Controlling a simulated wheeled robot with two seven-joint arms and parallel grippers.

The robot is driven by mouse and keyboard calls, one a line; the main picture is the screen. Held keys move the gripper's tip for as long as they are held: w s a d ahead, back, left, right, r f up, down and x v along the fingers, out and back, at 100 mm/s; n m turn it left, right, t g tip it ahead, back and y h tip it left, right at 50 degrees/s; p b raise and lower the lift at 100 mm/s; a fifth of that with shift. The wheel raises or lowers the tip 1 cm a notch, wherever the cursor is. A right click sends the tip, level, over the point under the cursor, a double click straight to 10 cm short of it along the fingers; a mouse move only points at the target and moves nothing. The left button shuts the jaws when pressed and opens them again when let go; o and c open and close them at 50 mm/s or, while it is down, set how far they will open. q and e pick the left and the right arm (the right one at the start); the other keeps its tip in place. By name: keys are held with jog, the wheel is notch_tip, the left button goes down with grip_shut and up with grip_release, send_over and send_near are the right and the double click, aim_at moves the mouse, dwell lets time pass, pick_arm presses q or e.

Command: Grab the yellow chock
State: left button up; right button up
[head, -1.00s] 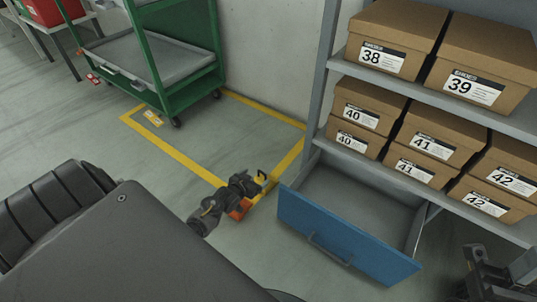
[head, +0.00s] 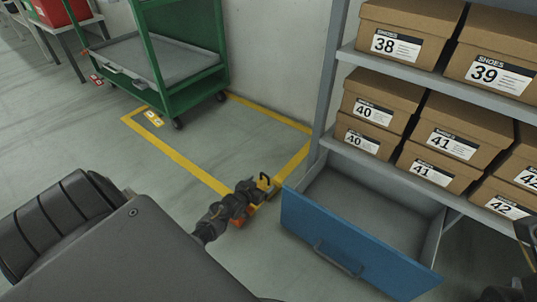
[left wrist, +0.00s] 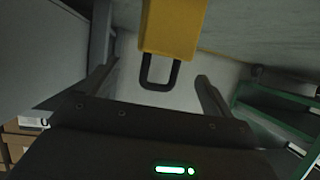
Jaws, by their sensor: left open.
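The yellow chock (head: 264,183) is on the floor by the yellow line, left of the blue drawer. It is partly hidden behind my left gripper (head: 250,189). In the left wrist view the chock (left wrist: 173,28) shows as a yellow block with a dark loop handle (left wrist: 160,75). My left gripper (left wrist: 155,88) is open there, one finger on each side of the handle, with gaps between; the fingers do not close on it. A dark piece of my right arm shows at the bottom right corner of the head view; its jaws cannot be made out.
An open blue drawer (head: 350,248) sticks out just right of my left gripper, under a shelf of shoe boxes (head: 453,143). A green cart (head: 176,92) stands at the back left. The floor inside the yellow lines (head: 208,135) is clear.

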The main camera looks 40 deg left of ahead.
aim_at(266, 181)
pick_arm(q)
jog(key=shift+b+x, duration=1.65)
jog(key=shift+x, duration=0.65)
jog(key=shift+w+f, duration=0.15)
jog(key=shift+w, duration=0.15)
grip_shut()
